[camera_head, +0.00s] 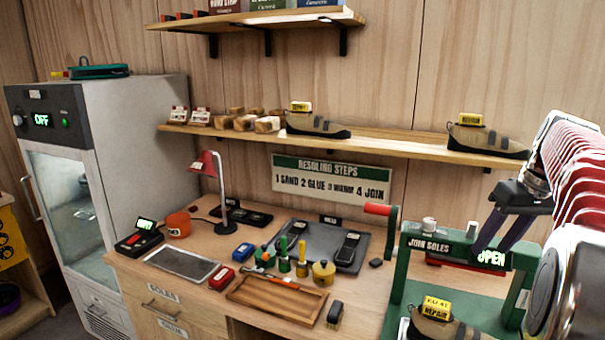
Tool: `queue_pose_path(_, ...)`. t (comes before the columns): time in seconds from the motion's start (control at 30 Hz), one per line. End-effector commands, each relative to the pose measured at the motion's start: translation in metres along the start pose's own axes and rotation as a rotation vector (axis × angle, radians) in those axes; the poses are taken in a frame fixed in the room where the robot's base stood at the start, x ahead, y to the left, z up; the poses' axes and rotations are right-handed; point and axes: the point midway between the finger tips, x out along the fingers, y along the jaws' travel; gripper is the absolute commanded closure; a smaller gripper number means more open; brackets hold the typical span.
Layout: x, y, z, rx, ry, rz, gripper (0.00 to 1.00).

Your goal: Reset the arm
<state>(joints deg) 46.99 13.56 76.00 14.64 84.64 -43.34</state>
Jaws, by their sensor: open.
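My gripper (503,222) is at the right of the view, at the end of my arm. It points down and is open, with nothing seen between its dark fingers. It appears in front of the green press (398,262) labelled "JOIN SOLES", beside a lit "OPEN" display. My arm (575,185), with red ribbed sections, runs along the right edge. A climbing shoe (440,330) with a yellow tag sits low in the press, cut off by the bottom edge.
The workbench (210,300) holds a wooden tray (276,296), a red lamp (204,165), a grey mat, small tools and pots. A wooden shelf (390,143) with shoes and blocks runs behind. A grey cabinet (130,130) reading "OFF" stands left.

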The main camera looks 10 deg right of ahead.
Motion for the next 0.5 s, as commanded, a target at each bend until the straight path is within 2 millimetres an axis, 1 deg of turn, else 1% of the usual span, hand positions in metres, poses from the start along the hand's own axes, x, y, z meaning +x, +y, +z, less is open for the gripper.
queue_pose_path(0.03, 0.005, -0.012, 0.003, 0.03, -0.002, 0.012, 0.54)
queue_pose_path(0.27, 0.031, -0.062, 0.019, 0.171, 0.008, 0.075, 0.54)
queue_pose_path(0.5, 0.056, -0.12, 0.047, 0.253, 0.036, 0.125, 0.54)
